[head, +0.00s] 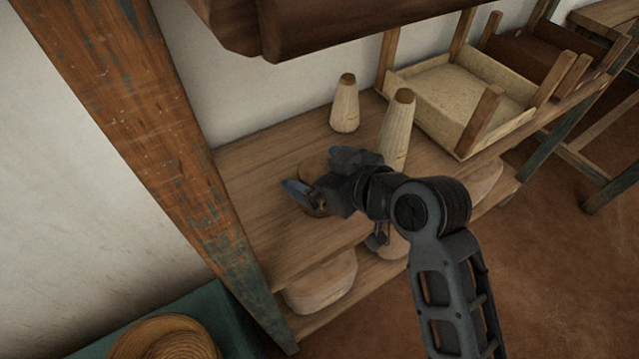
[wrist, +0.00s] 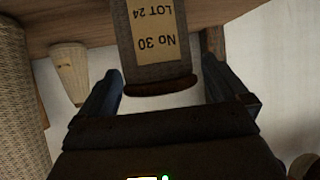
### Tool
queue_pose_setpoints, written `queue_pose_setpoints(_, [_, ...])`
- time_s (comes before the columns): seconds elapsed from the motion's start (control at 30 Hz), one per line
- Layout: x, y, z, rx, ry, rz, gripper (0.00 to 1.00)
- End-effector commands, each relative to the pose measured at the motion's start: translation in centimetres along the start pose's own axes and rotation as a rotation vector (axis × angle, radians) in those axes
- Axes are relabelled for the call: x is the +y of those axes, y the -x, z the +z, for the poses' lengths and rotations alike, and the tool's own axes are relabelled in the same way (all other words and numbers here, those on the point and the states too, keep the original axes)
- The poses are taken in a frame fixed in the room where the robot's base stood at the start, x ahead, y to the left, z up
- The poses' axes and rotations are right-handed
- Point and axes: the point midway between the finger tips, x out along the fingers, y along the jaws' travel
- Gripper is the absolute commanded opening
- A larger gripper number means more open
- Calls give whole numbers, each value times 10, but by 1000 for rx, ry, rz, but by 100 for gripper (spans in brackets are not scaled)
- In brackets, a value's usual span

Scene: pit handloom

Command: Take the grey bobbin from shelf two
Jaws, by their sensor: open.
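In the wrist view, which shows the scene upside down, a dark grey bobbin (wrist: 160,73) has a tan label reading "No 30 LOT 24" and a brown rounded end. It shows between the two fingers of my gripper (wrist: 163,84), with a gap on each side. In the head view my gripper (head: 321,180) is open over the wooden shelf (head: 250,165). A round brown top (head: 312,167), apparently the bobbin's, shows behind the fingers there. My gripper hides most of it, and I cannot tell how deep it sits between the fingers.
Two pale cones, one behind (head: 345,107) and one nearer (head: 396,130), stand right of my gripper. A pale tray (head: 470,95) is further right. A painted post (head: 150,110) stands left. Dark wood (head: 330,25) overhangs above. Rounded wooden pieces (head: 322,283) lie on the shelf below.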

Motion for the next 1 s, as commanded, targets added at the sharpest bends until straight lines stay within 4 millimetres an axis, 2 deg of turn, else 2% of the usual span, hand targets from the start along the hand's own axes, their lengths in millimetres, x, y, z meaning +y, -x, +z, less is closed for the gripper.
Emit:
queue_pose_setpoints(0.07, [0,0,0,0,0,0,97])
queue_pose_setpoints(0.6, [0,0,0,0,0,0,45])
queue_pose_setpoints(1.0, [0,4,-7,3,2,1,45])
